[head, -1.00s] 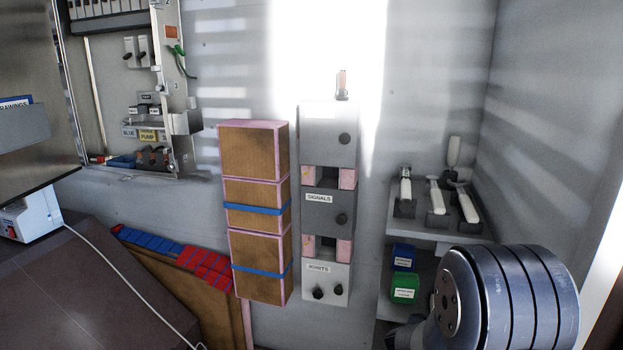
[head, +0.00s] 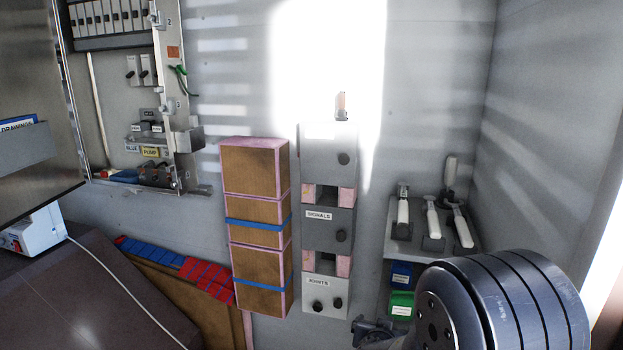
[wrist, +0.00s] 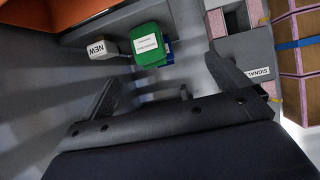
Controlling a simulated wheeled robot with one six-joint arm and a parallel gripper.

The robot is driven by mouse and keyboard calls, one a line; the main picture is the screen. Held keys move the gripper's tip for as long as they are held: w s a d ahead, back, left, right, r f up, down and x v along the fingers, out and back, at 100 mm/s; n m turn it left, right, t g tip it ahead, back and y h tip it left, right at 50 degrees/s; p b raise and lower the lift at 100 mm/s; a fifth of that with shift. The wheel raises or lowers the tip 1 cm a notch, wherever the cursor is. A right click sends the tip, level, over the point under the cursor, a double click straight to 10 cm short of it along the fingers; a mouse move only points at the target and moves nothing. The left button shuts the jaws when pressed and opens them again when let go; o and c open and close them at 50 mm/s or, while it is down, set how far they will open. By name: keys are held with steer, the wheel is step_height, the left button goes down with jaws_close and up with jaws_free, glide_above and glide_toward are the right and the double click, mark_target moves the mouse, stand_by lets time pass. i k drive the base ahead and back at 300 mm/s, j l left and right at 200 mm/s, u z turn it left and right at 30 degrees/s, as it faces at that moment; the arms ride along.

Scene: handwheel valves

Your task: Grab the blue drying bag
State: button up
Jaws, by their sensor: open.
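The blue drying bag (head: 401,275) sits in the lower shelf space at the right, a small blue block with a pale label. A green labelled bag (head: 401,305) is just below it in the head view. In the wrist view the green bag (wrist: 147,45) is ahead, between the lines of my fingers, and covers most of the blue bag (wrist: 169,58), of which only an edge shows. My gripper (wrist: 168,92) is open and empty, with the bags beyond its fingertips. In the head view, part of my gripper (head: 372,328) shows below and left of the bags; my wrist hides the rest.
A shelf (head: 405,243) with several white-handled tools is above the bags. A grey SIGNALS box stack (head: 327,230) and brown strapped boxes (head: 257,230) stand to the left. In the wrist view a pale block marked NEW (wrist: 98,50) is left of the green bag.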

mark_target(401, 274)
steer(key=k+j+z, duration=0.2)
steer(key=j+z, duration=0.15)
steer(key=k+j+z, duration=0.3)
steer(key=j, duration=0.15)
steer(key=k+j+z, duration=0.2)
steer(key=j+z, duration=0.15)
steer(key=i+j+u, duration=0.15)
steer(key=i+j, duration=0.65)
steer(key=i+j+u, duration=0.4)
steer(key=l, duration=0.25)
